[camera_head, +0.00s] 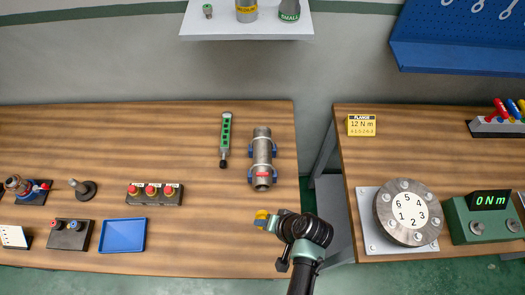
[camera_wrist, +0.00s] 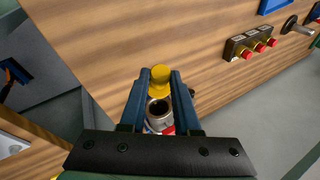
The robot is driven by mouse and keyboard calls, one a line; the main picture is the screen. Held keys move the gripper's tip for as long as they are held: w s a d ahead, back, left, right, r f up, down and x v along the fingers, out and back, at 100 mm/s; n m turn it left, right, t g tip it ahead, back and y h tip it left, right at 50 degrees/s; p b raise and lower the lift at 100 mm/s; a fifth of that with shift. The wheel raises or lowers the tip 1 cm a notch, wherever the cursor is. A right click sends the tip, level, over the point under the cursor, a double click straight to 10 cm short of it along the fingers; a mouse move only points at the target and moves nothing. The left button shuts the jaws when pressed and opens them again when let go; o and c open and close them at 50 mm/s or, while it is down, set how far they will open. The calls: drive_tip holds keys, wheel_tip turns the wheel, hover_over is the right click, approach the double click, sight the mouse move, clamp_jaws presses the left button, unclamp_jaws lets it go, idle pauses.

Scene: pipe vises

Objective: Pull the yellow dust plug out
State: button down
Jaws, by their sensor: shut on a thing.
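The yellow dust plug (camera_wrist: 160,76) is between my two fingertips in the wrist view. My gripper (camera_wrist: 160,84) is shut on it. In the head view the plug (camera_head: 262,215) shows at the tip of my gripper (camera_head: 268,219), in front of the near end of the grey pipe (camera_head: 262,150) and apart from it. The pipe lies on the left bench, held by blue vise parts, with a red band near its near end. In the wrist view the pipe's open, dark end (camera_wrist: 159,108) shows beyond the plug, partly between my fingers.
A green-and-black tool (camera_head: 226,140) lies left of the pipe. A red-button box (camera_head: 155,194) and a blue tray (camera_head: 122,236) are farther left. A gap separates this bench from the right one, which bears a numbered flange (camera_head: 408,212). Bench left of my gripper is clear.

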drive_tip(key=shift+g, duration=0.4)
drive_tip(key=shift+w+m+g, duration=0.1)
drive_tip(key=shift+m+g, duration=0.2)
drive_tip(key=shift+g, duration=0.5)
drive_tip(key=g, duration=0.1)
drive_tip(key=g+b, duration=0.1)
drive_tip(key=g, duration=0.1)
drive_tip(key=shift+f+m+b, duration=0.25)
drive_tip(key=shift+m+b, duration=0.05)
drive_tip(key=shift+b, duration=0.1)
drive_tip(key=shift+g, duration=0.5)
drive_tip(key=g+b, duration=0.1)
drive_tip(key=b, duration=0.1)
drive_tip(key=g+b, duration=0.1)
drive_tip(key=b, duration=0.2)
drive_tip(key=shift+f+m+g+b, duration=0.25)
drive_tip(key=shift+m+g+b, duration=0.05)
drive_tip(key=shift+m+g, duration=0.1)
drive_tip(key=shift+r+g+b, duration=0.3)
drive_tip(key=shift+g+b, duration=0.05)
drive_tip(key=shift+g, duration=0.15)
drive_tip(key=shift+m+g+b, duration=0.3)
drive_tip(key=shift+g+b, duration=0.3)
drive_tip(key=shift+b, duration=0.2)
drive_tip(key=shift+r+y, duration=0.15)
drive_tip(key=shift+y, duration=0.15)
